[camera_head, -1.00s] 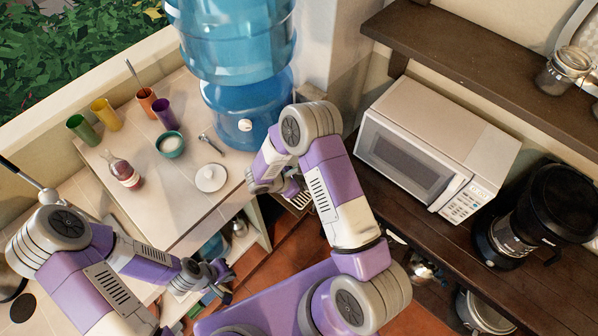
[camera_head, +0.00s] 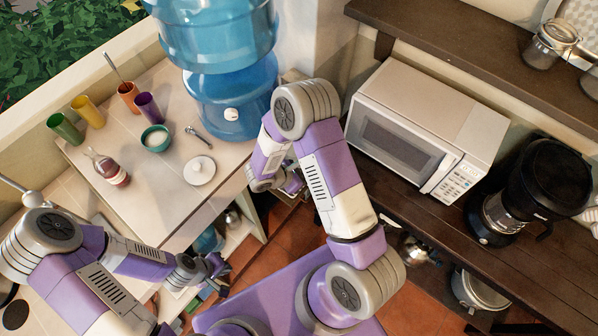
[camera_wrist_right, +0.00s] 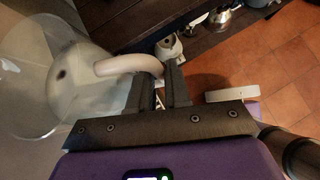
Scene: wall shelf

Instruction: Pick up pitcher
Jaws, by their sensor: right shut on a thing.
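The pitcher (camera_wrist_right: 45,100) shows in the right wrist view as a large clear body with a curved white handle (camera_wrist_right: 125,65). The two dark fingers of my right gripper (camera_wrist_right: 158,92) are closed around the end of this handle. In the head view my right gripper (camera_head: 293,186) is partly covered by its own arm, and I cannot make out the pitcher there. My left gripper (camera_head: 213,268) is low in the head view, beside the shelves under the white counter. It is too small to tell whether its fingers are apart.
A blue water jug (camera_head: 235,100) stands behind. A microwave (camera_head: 420,130) and coffee maker (camera_head: 530,190) are on the dark right counter. Floor is open between counters.

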